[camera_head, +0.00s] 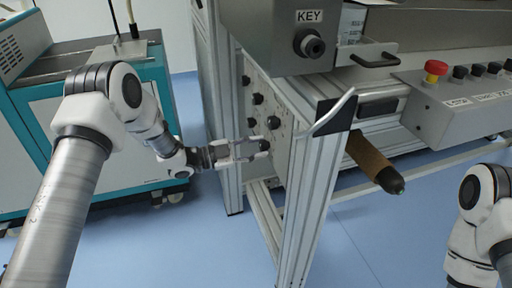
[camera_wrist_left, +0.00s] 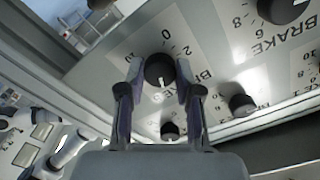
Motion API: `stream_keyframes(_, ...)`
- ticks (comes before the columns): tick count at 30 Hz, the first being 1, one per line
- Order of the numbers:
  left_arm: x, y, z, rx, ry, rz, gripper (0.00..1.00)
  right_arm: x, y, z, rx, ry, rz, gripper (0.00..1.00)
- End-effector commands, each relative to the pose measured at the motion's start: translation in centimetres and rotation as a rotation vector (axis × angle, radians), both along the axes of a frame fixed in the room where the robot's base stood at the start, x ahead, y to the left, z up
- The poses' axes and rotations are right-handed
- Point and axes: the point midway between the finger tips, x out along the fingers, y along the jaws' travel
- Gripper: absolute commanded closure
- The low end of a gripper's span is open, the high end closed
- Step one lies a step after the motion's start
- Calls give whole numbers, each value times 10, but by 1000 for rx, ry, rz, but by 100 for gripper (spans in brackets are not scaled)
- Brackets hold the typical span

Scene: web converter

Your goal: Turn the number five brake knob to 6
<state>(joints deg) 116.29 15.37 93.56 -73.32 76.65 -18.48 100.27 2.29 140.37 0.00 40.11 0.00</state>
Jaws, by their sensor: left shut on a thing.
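A light panel on the machine frame bears several black brake knobs, such as an upper one (camera_head: 246,80) in the head view. My left gripper (camera_head: 264,147) reaches the panel from the left, at the lower knobs. In the left wrist view its two fingers (camera_wrist_left: 157,85) are closed on the sides of a black brake knob (camera_wrist_left: 158,68). A 0 and a 2 show on the scale just above this knob. I cannot read which number this knob bears. Other brake knobs (camera_wrist_left: 240,103) stand to its right and below. My right gripper is out of view; only part of that arm shows.
A metal post (camera_head: 306,205) and a pale slanted bar (camera_head: 333,112) stand right of the panel. A brown roller end (camera_head: 372,160) juts out beyond. A control box with a red button (camera_head: 435,70) is at right. A teal-white cabinet (camera_head: 40,135) stands behind my left arm.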

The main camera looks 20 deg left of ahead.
Motion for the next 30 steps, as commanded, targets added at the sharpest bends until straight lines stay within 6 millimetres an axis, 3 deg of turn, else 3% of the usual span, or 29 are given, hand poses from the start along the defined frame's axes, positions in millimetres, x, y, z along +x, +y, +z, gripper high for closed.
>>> stream_keyframes(21, 0, 0, 0, 48, -69, 0, 100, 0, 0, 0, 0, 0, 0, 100)
stream_keyframes(22, 0, 0, 0, 48, -69, 0, 55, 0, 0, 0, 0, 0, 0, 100)
stream_keyframes(23, 0, 0, 0, 48, -69, 0, 45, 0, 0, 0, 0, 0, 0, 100)
stream_keyframes(24, 0, 0, 0, 48, -69, 0, 41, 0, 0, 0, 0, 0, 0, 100)
stream_keyframes(30, 0, 0, 0, 48, -69, -1, 41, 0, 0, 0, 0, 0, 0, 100)
